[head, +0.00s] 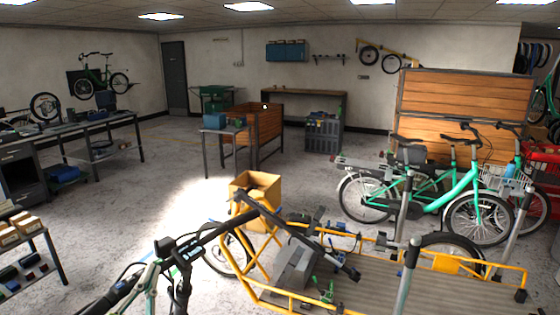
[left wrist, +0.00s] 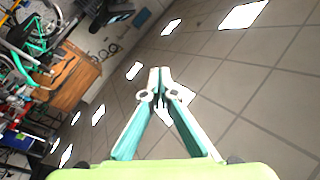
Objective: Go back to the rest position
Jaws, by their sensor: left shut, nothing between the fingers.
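My left gripper (head: 164,246) is low in the head view, left of centre, among dark handlebar parts. In the left wrist view its two green fingers (left wrist: 160,72) meet at the tips, with nothing between them. It points up, since ceiling panels and lights fill most of that view. I cannot tell from these views how close it is to the handlebar (head: 205,238). My right gripper is not in view.
A yellow cargo bike with a flat slatted bed (head: 370,288) stands close in front. A cardboard box (head: 256,186) is just beyond it. Green bikes (head: 440,195) stand at right, a workbench (head: 100,123) at left. Open floor (head: 110,210) lies left of centre.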

